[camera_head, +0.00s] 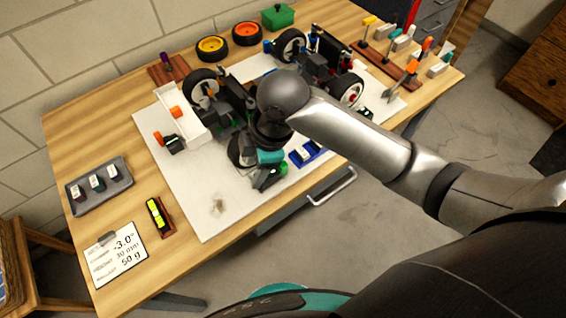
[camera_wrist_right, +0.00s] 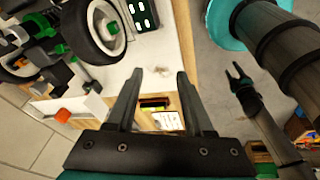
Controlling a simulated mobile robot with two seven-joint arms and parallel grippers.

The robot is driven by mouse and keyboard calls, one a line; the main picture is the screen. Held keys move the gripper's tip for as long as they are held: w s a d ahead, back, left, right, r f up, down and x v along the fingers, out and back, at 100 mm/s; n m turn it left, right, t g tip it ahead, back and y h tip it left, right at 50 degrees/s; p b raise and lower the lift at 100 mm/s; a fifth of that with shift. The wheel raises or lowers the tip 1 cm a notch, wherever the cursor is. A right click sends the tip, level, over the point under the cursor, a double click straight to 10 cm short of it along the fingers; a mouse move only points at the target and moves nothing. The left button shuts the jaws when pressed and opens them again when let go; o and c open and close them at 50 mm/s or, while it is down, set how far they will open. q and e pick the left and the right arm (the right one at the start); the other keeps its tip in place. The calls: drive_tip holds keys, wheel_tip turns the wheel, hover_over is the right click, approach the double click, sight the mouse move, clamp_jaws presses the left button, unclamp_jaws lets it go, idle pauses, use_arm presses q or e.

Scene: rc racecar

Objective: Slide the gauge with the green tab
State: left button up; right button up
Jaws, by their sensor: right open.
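My right gripper (camera_wrist_right: 160,73) is open and empty, its fingers over the white board (camera_wrist_right: 145,50). In the head view its teal hand (camera_head: 270,157) hangs beside the car's near-left wheel, with the fingers mostly hidden. A dark piece with bright green parts (camera_head: 268,178) lies just below that hand; I cannot tell whether it is the gauge with the green tab. A green bit (camera_wrist_right: 112,28) shows at the wheel (camera_wrist_right: 93,30) in the wrist view. The RC car (camera_head: 300,75) stands on the board. My left gripper (camera_wrist_right: 238,77) shows small in the wrist view, fingers apart.
A grey tray with small blocks (camera_head: 129,170), a yellow level (camera_head: 157,216) and a printed card (camera_head: 119,256) are at the left. Loose wheels (camera_head: 212,47) and a green box (camera_head: 278,15) stand at the back. A tool rack (camera_head: 385,60) is at right. The board's near-left corner is mostly clear.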

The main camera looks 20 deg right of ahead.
sight(283, 165)
drive_tip(key=w+d+r+n+g+h, duration=0.1)
drive_tip(key=w+d+r+n+h, duration=0.25)
drive_tip(key=w+d, duration=0.3)
drive_tip(key=shift+n+y, duration=0.25)
drive_tip(key=shift+y, duration=0.1)
drive_tip(key=f+b, duration=0.1)
drive_tip(key=f, duration=0.4)
drive_tip(key=f+b, duration=0.2)
drive_tip(key=f, duration=0.3)
drive_tip(key=s+d+f+b, duration=0.1)
drive_tip(key=f, duration=0.4)
clamp_jaws()
idle(0.6)
